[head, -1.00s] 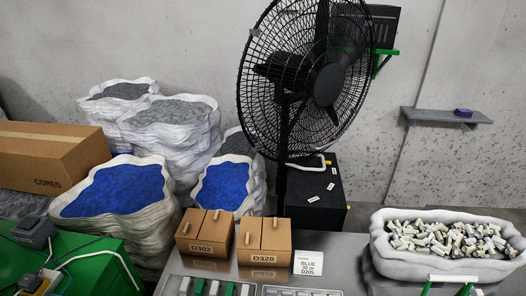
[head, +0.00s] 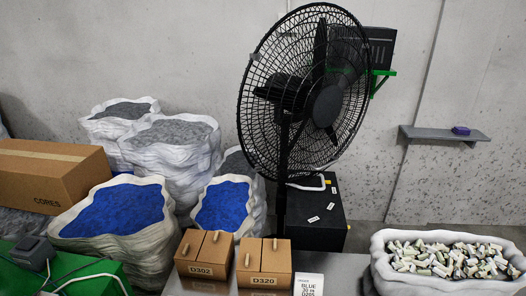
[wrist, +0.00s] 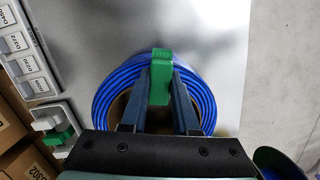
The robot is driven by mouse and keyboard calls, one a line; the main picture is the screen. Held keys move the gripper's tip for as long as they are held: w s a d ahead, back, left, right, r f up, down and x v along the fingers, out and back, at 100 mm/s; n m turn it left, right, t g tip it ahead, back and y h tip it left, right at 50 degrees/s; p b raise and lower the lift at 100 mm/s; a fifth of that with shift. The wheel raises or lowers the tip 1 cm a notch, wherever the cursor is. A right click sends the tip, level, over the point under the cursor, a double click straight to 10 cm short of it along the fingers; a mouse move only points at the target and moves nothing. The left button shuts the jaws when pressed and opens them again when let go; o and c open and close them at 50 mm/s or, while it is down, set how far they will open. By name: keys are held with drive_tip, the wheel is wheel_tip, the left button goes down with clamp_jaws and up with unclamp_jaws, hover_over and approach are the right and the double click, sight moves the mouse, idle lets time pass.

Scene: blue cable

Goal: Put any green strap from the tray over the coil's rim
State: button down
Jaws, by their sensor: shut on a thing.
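In the wrist view my gripper (wrist: 160,70) is shut on a green strap (wrist: 160,82). The blue cable coil (wrist: 105,97) lies on the grey table (wrist: 190,22) under the fingers. The strap is at the coil's far rim and overlaps it in the picture; whether it is seated around the rim I cannot tell. The tray (wrist: 38,108) at the lower left holds a green strap (wrist: 57,141) and white ones. The head view shows neither my gripper nor the coil.
A rack of labelled grey parts (wrist: 22,58) is left of the coil. In the head view, boxes D302 (head: 204,254) and D320 (head: 263,258) stand on the table. A tub of small pale pieces (head: 390,262) is at the right. A black fan (head: 325,105) stands behind.

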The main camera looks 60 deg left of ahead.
drive_tip(key=shift+r+p, duration=0.5)
drive_tip(key=shift+r, duration=0.05)
drive_tip(key=shift+f, duration=0.2)
drive_tip(key=shift+f+b, duration=0.6)
drive_tip(key=shift+f, duration=0.15)
drive_tip(key=shift+f, duration=0.2)
idle(0.3)
drive_tip(key=shift+f, duration=0.15)
drive_tip(key=shift+r, duration=0.2)
drive_tip(key=shift+r+p, duration=0.3)
drive_tip(key=shift+p, duration=0.2)
drive_tip(key=shift+r, duration=0.15)
